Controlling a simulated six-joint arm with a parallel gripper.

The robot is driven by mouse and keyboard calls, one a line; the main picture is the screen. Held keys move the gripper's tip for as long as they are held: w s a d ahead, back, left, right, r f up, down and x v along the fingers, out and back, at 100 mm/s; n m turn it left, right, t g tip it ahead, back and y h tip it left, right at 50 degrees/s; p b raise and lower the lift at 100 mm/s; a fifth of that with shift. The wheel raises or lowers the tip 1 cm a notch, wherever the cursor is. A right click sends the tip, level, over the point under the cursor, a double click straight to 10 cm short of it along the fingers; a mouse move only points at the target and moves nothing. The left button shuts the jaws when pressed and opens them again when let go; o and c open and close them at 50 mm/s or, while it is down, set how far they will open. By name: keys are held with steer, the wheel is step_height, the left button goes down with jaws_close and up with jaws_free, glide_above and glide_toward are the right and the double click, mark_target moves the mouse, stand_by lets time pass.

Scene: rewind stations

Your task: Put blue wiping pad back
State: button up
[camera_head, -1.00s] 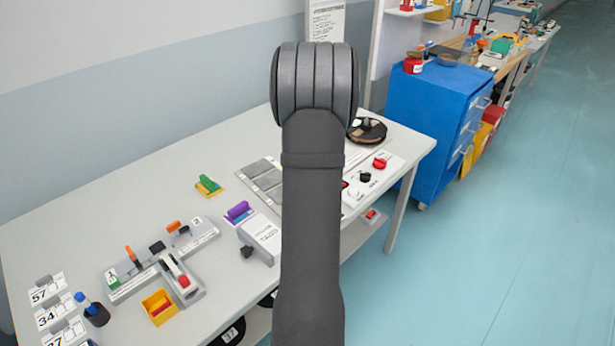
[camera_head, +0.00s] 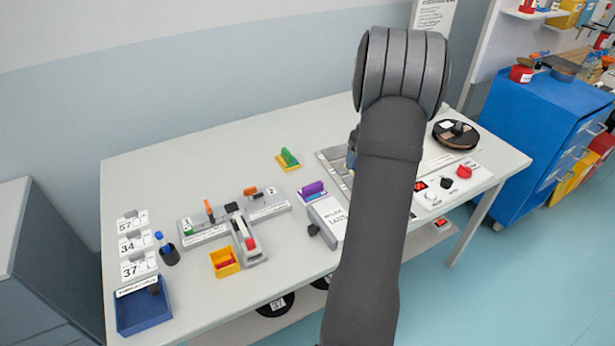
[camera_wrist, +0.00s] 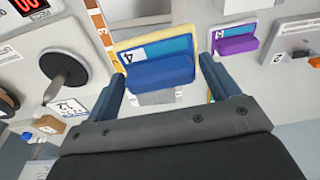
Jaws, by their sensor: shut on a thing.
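My gripper (camera_wrist: 163,78) is shut on the blue wiping pad (camera_wrist: 160,73), a blue block between its fingertips in the wrist view. Just beyond the pad is a teal panel (camera_wrist: 172,48) with a yellow border and a label "4". I cannot tell whether the pad touches a surface. In the head view my arm hides most of the gripper and the pad. A purple pad (camera_wrist: 236,45) lies to the right in the wrist view; it also shows in the head view (camera_head: 313,188). A green pad with a yellow base (camera_head: 287,159) lies on the table.
A control panel (camera_head: 440,193) with knobs is right of my arm. The back left is bare.

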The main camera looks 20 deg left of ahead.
steer(key=shift+m, duration=0.3)
steer(key=a+f, duration=0.2)
steer(key=a, duration=0.4)
steer(key=a+f, duration=0.2)
steer(key=a, duration=0.5)
steer(key=w+a+f, duration=0.1)
steer(key=a+f, duration=0.1)
steer(key=a, duration=0.5)
steer(key=shift+a+f, duration=0.1)
steer(key=shift+f, duration=1.95)
steer(key=shift+f, duration=0.2)
steer(key=o, duration=0.9)
steer(key=r, duration=0.4)
steer(key=d+r, duration=0.1)
steer(key=r, duration=0.3)
steer(key=s+r, duration=0.1)
steer(key=r, duration=0.3)
steer(key=shift+d+r, duration=0.15)
steer(key=shift+d, duration=0.05)
